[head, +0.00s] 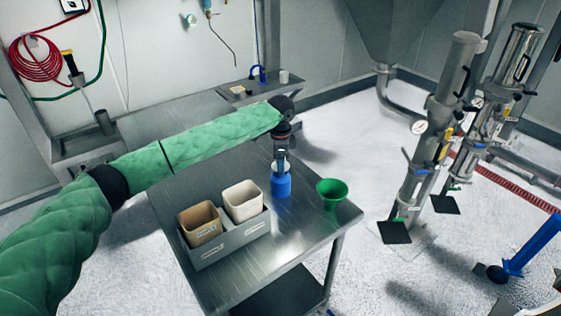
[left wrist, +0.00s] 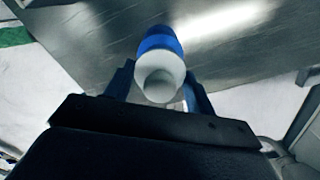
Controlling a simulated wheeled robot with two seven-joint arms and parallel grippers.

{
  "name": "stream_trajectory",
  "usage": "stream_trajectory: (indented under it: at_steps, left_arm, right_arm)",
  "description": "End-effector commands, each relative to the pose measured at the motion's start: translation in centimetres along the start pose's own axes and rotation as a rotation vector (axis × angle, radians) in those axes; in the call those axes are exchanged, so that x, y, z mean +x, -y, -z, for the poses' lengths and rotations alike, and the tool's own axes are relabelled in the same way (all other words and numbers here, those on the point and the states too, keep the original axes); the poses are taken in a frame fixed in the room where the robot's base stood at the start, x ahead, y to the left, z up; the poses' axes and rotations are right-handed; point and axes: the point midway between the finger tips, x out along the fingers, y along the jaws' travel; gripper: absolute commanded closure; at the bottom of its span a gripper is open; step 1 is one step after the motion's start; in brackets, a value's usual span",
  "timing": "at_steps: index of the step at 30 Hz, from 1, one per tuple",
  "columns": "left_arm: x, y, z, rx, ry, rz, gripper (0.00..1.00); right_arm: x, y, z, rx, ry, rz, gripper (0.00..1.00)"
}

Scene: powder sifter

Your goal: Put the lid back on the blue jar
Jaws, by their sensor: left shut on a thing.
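The blue jar (head: 281,187) stands upright on the steel table, near its back right part. It also shows in the left wrist view (left wrist: 159,40), just beyond the white lid (left wrist: 160,82). My left gripper (head: 282,162) points down directly above the jar. In the left wrist view its two dark blue fingers (left wrist: 157,88) are on either side of the pale, round lid, shut on it. The lid lines up with the jar top; I cannot tell whether it is seated or held just above. My right gripper is in neither view.
A green funnel (head: 332,190) stands right of the jar. A grey tray (head: 232,240) with a brown cup (head: 200,222) and a white cup (head: 243,200) sits to the left. The table's front right (head: 285,240) is bare.

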Motion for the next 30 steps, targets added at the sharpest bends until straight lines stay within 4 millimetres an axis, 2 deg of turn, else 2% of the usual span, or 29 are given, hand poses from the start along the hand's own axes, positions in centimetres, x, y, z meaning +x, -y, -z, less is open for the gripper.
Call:
stream_trajectory:
  at_steps: [30]
  left_arm:
    - [-0.06, 0.01, 0.01, 0.0, 0.0, 0.0, 0.66]
  right_arm:
    - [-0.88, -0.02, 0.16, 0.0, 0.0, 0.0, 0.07]
